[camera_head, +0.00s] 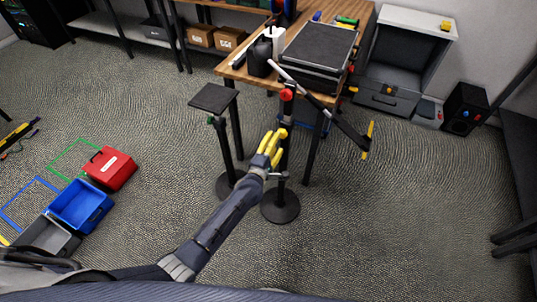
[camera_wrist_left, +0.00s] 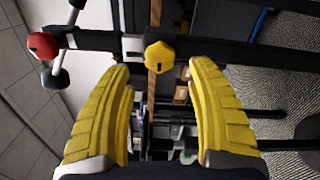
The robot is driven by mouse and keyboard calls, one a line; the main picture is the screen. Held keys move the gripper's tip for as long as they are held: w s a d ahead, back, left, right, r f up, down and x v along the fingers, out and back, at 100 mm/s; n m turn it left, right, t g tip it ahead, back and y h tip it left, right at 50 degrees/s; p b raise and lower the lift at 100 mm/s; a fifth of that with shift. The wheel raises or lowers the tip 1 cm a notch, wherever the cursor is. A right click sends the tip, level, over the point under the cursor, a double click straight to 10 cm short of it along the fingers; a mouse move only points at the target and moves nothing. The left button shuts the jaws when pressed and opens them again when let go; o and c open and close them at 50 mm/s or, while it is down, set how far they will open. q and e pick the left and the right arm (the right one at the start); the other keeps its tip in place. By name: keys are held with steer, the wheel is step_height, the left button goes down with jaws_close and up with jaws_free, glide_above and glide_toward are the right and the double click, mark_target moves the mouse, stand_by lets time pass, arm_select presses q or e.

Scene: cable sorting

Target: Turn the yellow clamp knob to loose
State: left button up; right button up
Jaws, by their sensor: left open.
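The yellow clamp knob (camera_wrist_left: 159,57) sits on a dark pole in the left wrist view, with a metal clamp fitting (camera_wrist_left: 131,45) beside it. In that view the knob lies between and just beyond the tips of my left gripper's two yellow fingers, with a gap on each side. In the head view my left gripper (camera_head: 273,146) reaches up to the pole of a stand, below its red knob (camera_head: 286,95). It is open and empty. The knob is hard to tell from the yellow fingers there. My right gripper is in neither view.
The stand has a round black base (camera_head: 280,207) and a slanted boom arm (camera_head: 340,122). A second stand with a square black top (camera_head: 213,97) is to its left. A wooden workbench (camera_head: 232,72) is behind. Red (camera_head: 110,169) and blue (camera_head: 80,206) bins lie on the floor at left.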

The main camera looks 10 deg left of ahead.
arm_select(q)
steer(key=v, duration=0.6)
steer(key=shift+s+a, duration=0.2)
steer(key=shift+s, duration=0.05)
